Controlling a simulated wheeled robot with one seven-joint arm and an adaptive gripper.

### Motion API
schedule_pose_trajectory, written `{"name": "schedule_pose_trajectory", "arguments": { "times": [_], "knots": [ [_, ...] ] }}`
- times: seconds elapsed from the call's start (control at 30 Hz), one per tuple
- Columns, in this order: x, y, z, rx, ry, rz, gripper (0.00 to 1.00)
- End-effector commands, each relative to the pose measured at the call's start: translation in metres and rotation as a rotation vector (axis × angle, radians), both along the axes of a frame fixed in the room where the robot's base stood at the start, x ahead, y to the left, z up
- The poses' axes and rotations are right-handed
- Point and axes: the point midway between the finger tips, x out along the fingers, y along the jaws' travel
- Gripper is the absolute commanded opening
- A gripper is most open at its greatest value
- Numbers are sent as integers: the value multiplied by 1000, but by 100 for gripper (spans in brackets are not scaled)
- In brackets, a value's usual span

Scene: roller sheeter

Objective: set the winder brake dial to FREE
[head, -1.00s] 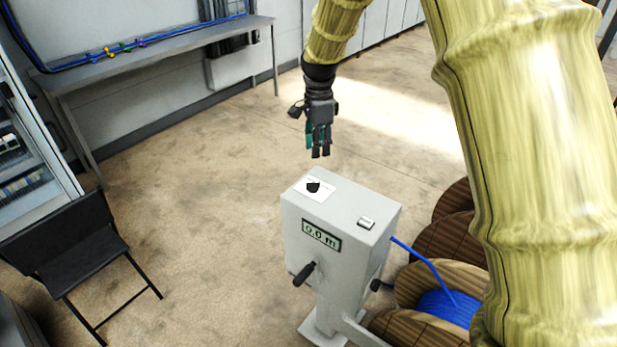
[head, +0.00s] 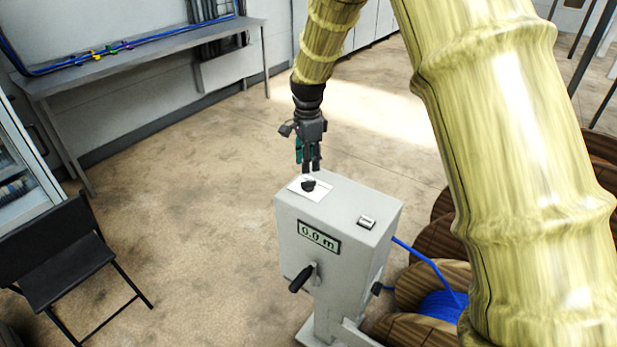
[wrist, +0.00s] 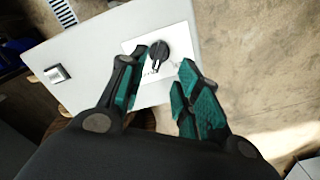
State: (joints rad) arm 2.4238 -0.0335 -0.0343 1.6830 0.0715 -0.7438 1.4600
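The winder brake dial (head: 308,185) is a small black knob on a white label plate (head: 322,194), on top of the grey winder box (head: 290,225). The dial also shows in the wrist view (wrist: 158,52), with its marks too small to read. My gripper (head: 308,170) points down just above the dial in the head view. In the wrist view my gripper (wrist: 160,72) is open, its green-padded fingers apart, with the dial beyond and between the fingertips. I see no clear contact between fingers and dial.
The box carries a silver rocker switch (head: 366,222), a display (head: 318,237) reading 0.0 m and a black crank handle (head: 301,278). A blue cable (head: 430,262) runs to wooden reels (head: 420,285) at right. A black chair (head: 62,260) stands at left. The floor between is clear.

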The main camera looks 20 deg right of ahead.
Motion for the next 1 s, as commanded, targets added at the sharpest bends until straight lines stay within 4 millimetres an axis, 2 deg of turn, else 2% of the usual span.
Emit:
{"name": "schedule_pose_trajectory", "arguments": {
  "times": [0.3, 0.5, 0.93, 1.0],
  "knots": [
    [-1, -2, -46, 0, 2, -3, 33],
    [-1, -3, -63, 0, 1, -2, 33],
    [-1, -2, -70, 0, -1, -3, 33],
    [-1, -2, -70, -1, -1, -3, 20]
  ]
}}
